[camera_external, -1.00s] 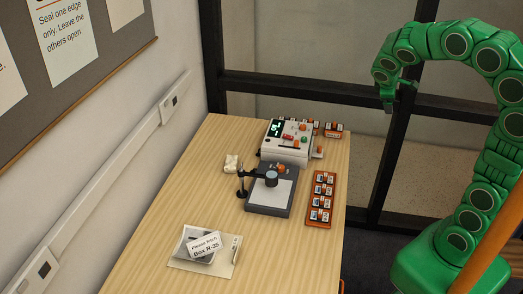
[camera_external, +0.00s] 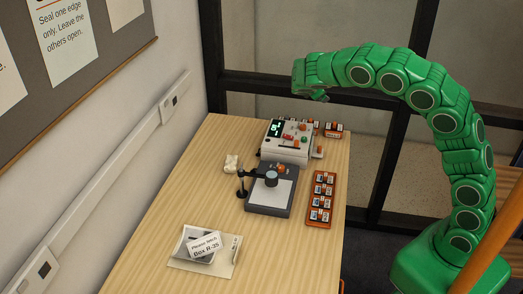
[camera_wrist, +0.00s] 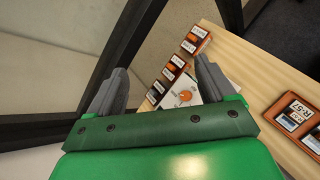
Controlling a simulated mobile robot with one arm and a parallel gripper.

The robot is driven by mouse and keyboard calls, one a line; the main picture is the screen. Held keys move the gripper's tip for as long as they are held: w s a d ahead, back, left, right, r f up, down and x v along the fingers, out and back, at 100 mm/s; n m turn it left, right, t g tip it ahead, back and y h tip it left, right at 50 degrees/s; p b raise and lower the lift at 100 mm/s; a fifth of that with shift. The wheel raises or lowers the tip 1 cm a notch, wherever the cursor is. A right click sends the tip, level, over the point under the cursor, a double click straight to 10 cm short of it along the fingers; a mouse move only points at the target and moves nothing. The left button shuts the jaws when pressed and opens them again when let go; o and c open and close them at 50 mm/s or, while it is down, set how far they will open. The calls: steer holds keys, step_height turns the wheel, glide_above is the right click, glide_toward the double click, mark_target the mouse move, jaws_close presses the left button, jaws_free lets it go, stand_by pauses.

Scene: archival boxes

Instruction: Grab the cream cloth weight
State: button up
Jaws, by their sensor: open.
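The cream cloth weight (camera_external: 231,163) is a small pale lump on the wooden table, at its left side by the wall, just left of the black stand arm. It does not show in the wrist view. My gripper (camera_external: 318,94) is above the far end of the table, right of the cloth weight and well above it. In the wrist view my gripper (camera_wrist: 165,82) has its two grey fingers spread apart with nothing held between them.
A white control box (camera_external: 286,150) with knobs stands near the far end. A grey stand with a lamp-like head (camera_external: 268,200) is beside the weight. An orange rack (camera_external: 320,203) lies at the right edge. A card (camera_external: 205,246) lies in front. The near table is mostly clear.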

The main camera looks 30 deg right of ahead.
steer(key=w+a+f+n+t, duration=0.1)
steer(key=w+a+f+n, duration=0.2)
steer(key=w+a, duration=0.3)
steer(key=n+t+y, duration=0.2)
steer(key=n+t, duration=0.2)
steer(key=n, duration=0.5)
glide_above(231, 163)
steer(key=s, duration=0.2)
steer(key=f, duration=1.6)
steer(key=shift+w+a, duration=0.25)
steer(key=shift+a, duration=0.15)
steer(key=shift+s+a+f, duration=0.15)
steer(key=shift+a+f, duration=0.15)
steer(key=shift+f, duration=2.55)
steer(key=f, duration=0.3)
steer(key=shift+w+d, duration=0.2)
steer(key=shift+w, duration=0.05)
steer(key=shift+w+d+f+t, duration=0.15)
steer(key=shift+w+d, duration=0.15)
steer(key=shift+w, duration=0.15)
steer(key=shift+w+d+f+t, duration=0.15)
steer(key=shift+w+d, duration=0.15)
steer(key=shift+w, duration=0.15)
steer(key=c, duration=1.4)
steer(key=shift+r, duration=0.1)
